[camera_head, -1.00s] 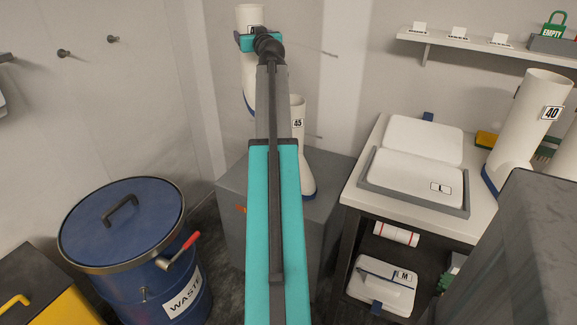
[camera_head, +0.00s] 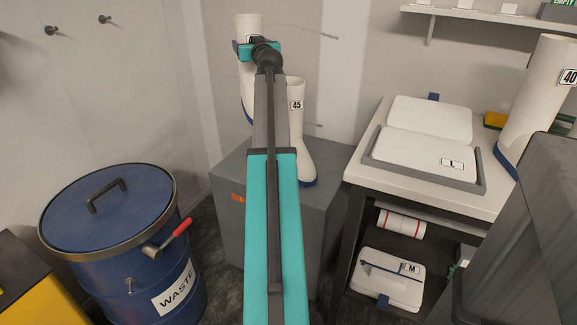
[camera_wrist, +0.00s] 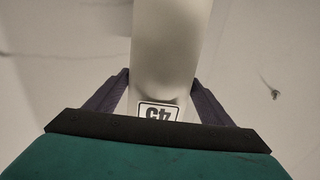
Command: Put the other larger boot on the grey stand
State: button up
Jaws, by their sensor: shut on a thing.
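My gripper (camera_head: 259,45) is shut on a tall white boot (camera_head: 247,24) with a blue sole, up at the boot's shaft. In the wrist view the boot (camera_wrist: 172,45) stands between the two dark fingers, with a label reading 45 upside down. A second white boot (camera_head: 305,150), labelled 45, stands on the grey stand (camera_head: 325,205). The held boot is beside and left of it, over the stand's back left part. My arm hides part of both boots, and I cannot tell whether the held boot's sole touches the stand.
A blue waste drum (camera_head: 110,212) with a red-handled lever stands left of the stand. On the right, a bench (camera_head: 485,200) bears a case marked L (camera_head: 425,150) and a white boot marked 40 (camera_head: 535,100). A case marked M (camera_head: 392,280) lies below. A wall shelf (camera_head: 480,14) is above.

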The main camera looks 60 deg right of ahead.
jog(key=shift+f+b, duration=1.4)
jog(key=shift+f, duration=0.35)
notch_tip(320, 180, down, 13)
jog(key=b, duration=0.3)
jog(key=shift+r+b, duration=0.1)
jog(key=shift+b, duration=0.2)
jog(key=shift+f+b, duration=0.9)
jog(key=shift+f, duration=1.8)
jog(key=o, duration=2.1)
jog(key=shift+s, duration=0.1)
